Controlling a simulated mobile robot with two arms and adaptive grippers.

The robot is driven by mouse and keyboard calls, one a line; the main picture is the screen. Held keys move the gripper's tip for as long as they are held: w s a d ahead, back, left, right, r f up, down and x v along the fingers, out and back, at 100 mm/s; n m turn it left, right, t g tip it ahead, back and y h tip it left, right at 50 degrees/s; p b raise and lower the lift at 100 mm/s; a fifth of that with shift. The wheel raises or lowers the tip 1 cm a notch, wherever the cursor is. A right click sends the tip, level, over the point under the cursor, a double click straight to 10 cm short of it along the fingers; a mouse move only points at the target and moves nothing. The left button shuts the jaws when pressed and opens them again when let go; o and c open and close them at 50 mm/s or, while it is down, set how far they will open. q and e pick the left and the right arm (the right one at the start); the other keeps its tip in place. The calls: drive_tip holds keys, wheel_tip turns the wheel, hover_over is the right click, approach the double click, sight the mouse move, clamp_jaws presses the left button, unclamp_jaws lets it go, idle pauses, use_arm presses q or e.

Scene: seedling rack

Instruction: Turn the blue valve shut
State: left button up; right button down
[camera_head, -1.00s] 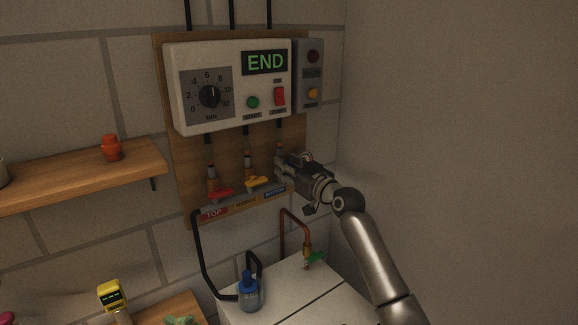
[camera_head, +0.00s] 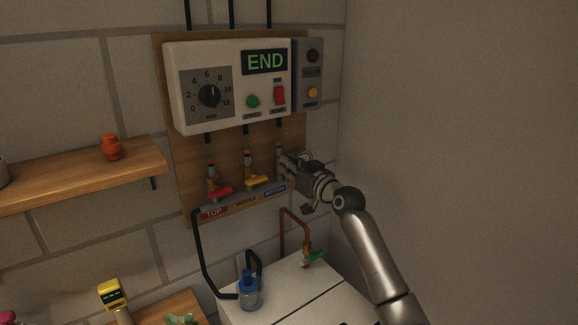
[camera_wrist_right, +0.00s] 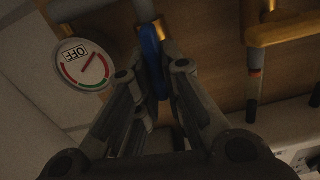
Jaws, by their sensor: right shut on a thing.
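In the right wrist view the blue valve handle (camera_wrist_right: 152,60) sits between the fingers of my right gripper (camera_wrist_right: 155,85), which is shut on it. The handle points roughly along the fingers. In the head view my right gripper (camera_head: 290,168) is at the rightmost valve of the manifold, above the blue "BOTTOM" label (camera_head: 275,190), and hides the blue handle. A red valve handle (camera_head: 220,193) and a yellow valve handle (camera_head: 257,181) stand to its left. My left gripper is not in view.
A control box (camera_head: 230,85) showing "END" hangs above the valves. A round gauge marked "OFF" (camera_wrist_right: 83,65) is beside the handle in the wrist view. Below are a white cabinet (camera_head: 285,290), a blue-topped bottle (camera_head: 249,292) and a green valve handle (camera_head: 317,256). A wall stands close on the right.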

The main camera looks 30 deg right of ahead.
drive_tip(key=m, duration=0.3)
drive_tip(key=m+p, duration=0.1)
drive_tip(key=shift+d, duration=0.25)
drive_tip(key=shift+d+f+m+p, duration=0.2)
drive_tip(key=shift+m+p, duration=0.5)
drive_tip(key=shift+m, duration=1.4)
drive_tip(key=shift+d+f+m+p, duration=0.2)
drive_tip(key=shift+m+p, duration=0.5)
drive_tip(key=shift+m, duration=1.4)
drive_tip(key=shift+f+m+p, duration=0.3)
drive_tip(key=shift+m+p, duration=0.4)
drive_tip(key=shift+m, duration=1.4)
drive_tip(key=c, duration=1.5)
unclamp_jaws()
drive_tip(key=shift+w+f, duration=0.1)
drive_tip(key=shift+c, duration=0.2)
